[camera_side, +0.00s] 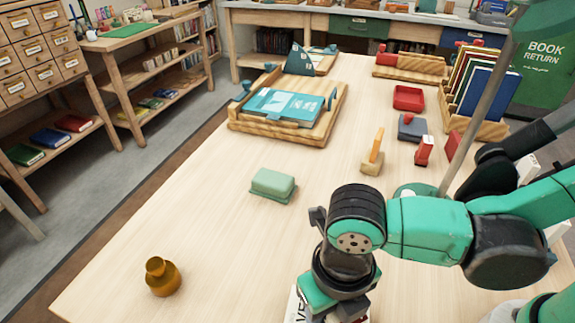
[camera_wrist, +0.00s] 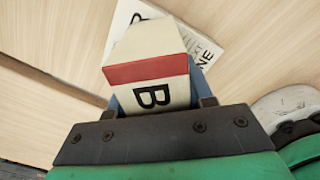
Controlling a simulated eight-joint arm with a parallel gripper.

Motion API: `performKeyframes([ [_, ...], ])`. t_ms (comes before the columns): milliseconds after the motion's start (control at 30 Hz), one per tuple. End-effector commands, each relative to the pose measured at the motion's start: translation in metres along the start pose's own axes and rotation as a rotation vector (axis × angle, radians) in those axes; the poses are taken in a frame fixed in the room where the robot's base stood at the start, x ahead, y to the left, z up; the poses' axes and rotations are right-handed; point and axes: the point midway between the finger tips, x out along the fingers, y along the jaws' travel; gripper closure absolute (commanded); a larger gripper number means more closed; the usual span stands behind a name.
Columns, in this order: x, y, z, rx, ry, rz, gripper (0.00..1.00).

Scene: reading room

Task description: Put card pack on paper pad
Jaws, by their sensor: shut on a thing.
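The card pack (camera_wrist: 150,68), a cream box with a red band and a black letter B, is between the fingers of my gripper (camera_wrist: 158,103) in the wrist view. My gripper is shut on it. Behind it lies a white, flat printed thing, apparently the paper pad (camera_wrist: 206,44), partly hidden by the pack. In the side view, my gripper (camera_side: 335,309) is low at the bottom edge, and a corner of the white pad (camera_side: 293,308) with dark letters shows beside it. I cannot tell whether the pack touches the pad.
A sage-green box (camera_side: 273,187) and a brass weight (camera_side: 163,279) stand on the pale table. A wooden tray (camera_side: 318,134) with a teal book is farther back. A wooden-handled stamp (camera_side: 373,158), a red tray (camera_side: 408,97) and a book rack (camera_side: 487,130) are right. The left-front table is mostly clear.

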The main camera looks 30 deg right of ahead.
Motion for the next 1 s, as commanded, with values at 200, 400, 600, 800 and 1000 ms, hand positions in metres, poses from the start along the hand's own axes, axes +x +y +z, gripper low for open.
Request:
performKeyframes([
  [200,0.0,0.0,0.0,0.0,0.0,0.0,0.23],
  [400,0.0,0.0,0.0,0.0,0.0,0.0,0.23],
  [600,-0.01,0.0,0.0,0.0,0.0,0.0,0.23],
  [800,-0.038,0.0,0.0,0.0,0.0,0.0,0.23],
  [1000,-0.072,0.0,0.0,0.0,0.0,0.0,0.23],
])
